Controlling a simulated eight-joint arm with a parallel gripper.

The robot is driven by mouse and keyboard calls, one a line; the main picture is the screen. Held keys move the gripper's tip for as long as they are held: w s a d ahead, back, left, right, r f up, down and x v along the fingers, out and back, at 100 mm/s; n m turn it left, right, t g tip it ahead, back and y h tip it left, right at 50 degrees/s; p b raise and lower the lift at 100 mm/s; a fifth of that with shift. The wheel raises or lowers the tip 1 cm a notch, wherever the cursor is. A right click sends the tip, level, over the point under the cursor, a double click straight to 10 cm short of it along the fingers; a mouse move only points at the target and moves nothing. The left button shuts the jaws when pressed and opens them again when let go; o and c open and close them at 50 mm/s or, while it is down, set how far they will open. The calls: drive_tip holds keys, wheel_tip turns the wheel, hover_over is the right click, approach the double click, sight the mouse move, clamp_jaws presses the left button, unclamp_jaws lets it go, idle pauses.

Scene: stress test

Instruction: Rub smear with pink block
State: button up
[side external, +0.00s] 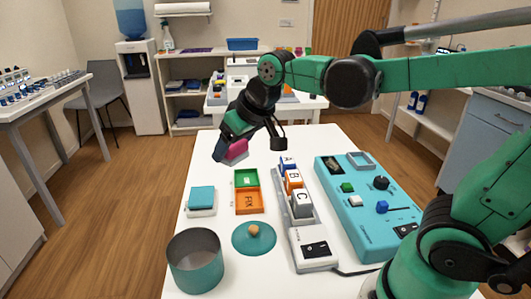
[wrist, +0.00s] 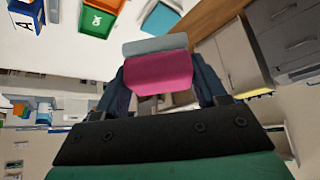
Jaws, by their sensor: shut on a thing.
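My gripper (side external: 232,150) is shut on the pink block (side external: 238,148) and holds it in the air above the far left part of the white table (side external: 330,150). In the wrist view the pink block (wrist: 158,75) sits between the two dark fingers of my gripper (wrist: 160,88). A grey-blue layer (wrist: 155,45) shows along the block's far side. I cannot make out a smear on the table in either view.
Below stand a teal-topped white block (side external: 202,197), a green tray (side external: 246,178), an orange tray (side external: 249,202), lettered blocks (side external: 293,181), a teal control panel (side external: 368,205), a teal pot (side external: 195,262) and a lid (side external: 254,238). The table's far left area is clear.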

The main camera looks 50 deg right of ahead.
drive_tip(key=shift+d, duration=0.1)
drive_tip(key=w+d+f+m+h, duration=0.2)
drive_tip(key=d+m, duration=0.2)
drive_tip(key=d, duration=1)
drive_tip(key=m+g+h, duration=0.2)
drive_tip(key=m+h, duration=0.1)
drive_tip(key=m, duration=0.2)
hover_over(328, 157)
wheel_tip(328, 157, down, 3)
drive_tip(key=shift+s+a+f, duration=0.1)
drive_tip(key=shift+f, duration=3.2)
drive_tip(key=shift+s+a+f, duration=0.25)
drive_tip(key=shift+f, duration=0.25)
drive_tip(key=shift+c, duration=0.6)
drive_tip(key=shift+s+a+f, duration=0.25)
drive_tip(key=shift+s+a, duration=2.15)
drive_tip(key=shift+w+d+r, duration=0.1)
drive_tip(key=shift+w+d, duration=2.6)
wheel_tip(328, 157, up, 8)
